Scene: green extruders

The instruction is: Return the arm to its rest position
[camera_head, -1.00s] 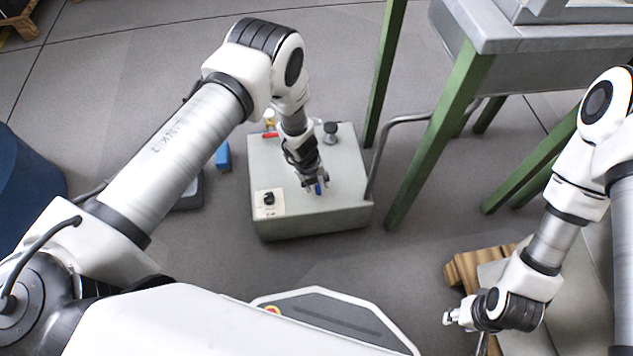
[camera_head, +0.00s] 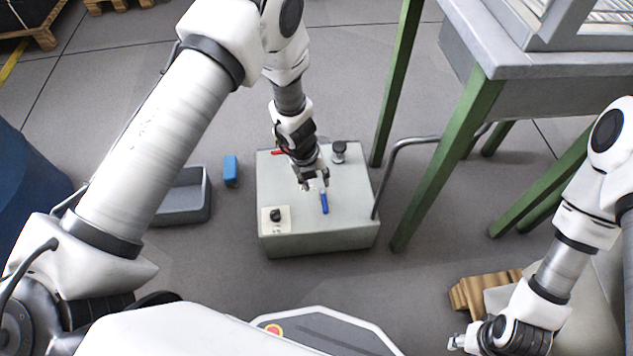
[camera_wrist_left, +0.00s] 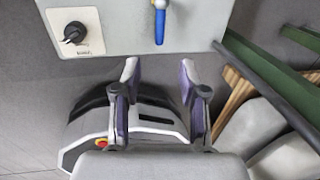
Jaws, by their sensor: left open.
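My left gripper (camera_head: 314,182) hangs above the top of the grey box-shaped unit (camera_head: 345,235), its arm coming in from the left. In the left wrist view its two fingers (camera_wrist_left: 158,85) are spread apart with nothing between them. A blue lever (camera_head: 324,204) on the unit's top lies just in front of the gripper, apart from it; it also shows in the left wrist view (camera_wrist_left: 160,22). My right gripper (camera_head: 458,342) is low at the right, and its fingers are too small to tell their state.
A black knob (camera_head: 275,215) sits on the unit's white plate. A bent metal handle (camera_head: 397,152) and green table legs (camera_head: 447,160) stand to the right. A grey bin (camera_head: 190,205), a blue block (camera_head: 231,170) and a blue drum (camera_head: 28,190) are left. A wooden pallet (camera_head: 475,293) lies right.

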